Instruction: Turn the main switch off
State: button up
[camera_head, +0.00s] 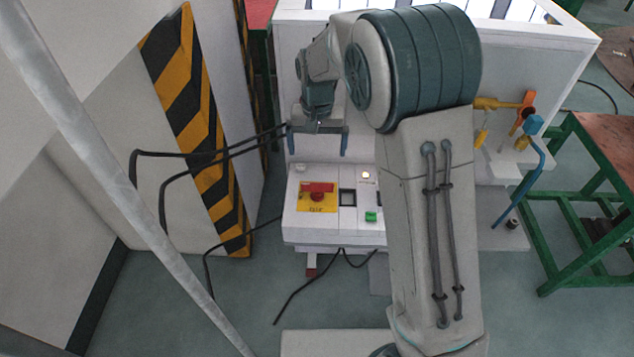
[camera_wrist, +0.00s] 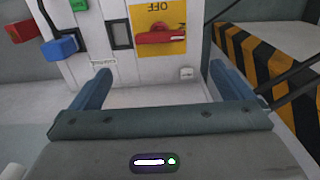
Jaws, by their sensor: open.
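The main switch (camera_head: 317,188) is a red handle on a yellow plate (camera_head: 318,204), on the left of the white control box's sloped panel. In the head view the handle lies roughly level across the plate. In the wrist view the red switch (camera_wrist: 161,34) shows upside down at the top, on its yellow plate marked OFF. My gripper (camera_head: 318,148) is above and behind the panel, with its two blue fingers wide apart. It also shows in the wrist view (camera_wrist: 160,90), empty. The fingers are apart from the switch.
A green button (camera_head: 370,216) and a lit lamp (camera_head: 366,175) sit right of the switch. A white cabinet (camera_head: 520,50) stands behind, with yellow, orange and blue valves. A striped pillar (camera_head: 195,110) and black cables (camera_head: 190,155) are at left. A green-framed table (camera_head: 600,150) is at right.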

aim_at(317, 184)
notch_tip(317, 184, down, 13)
jog(key=shift+f, duration=0.1)
dwell(0.3)
jog(key=c, duration=1.3)
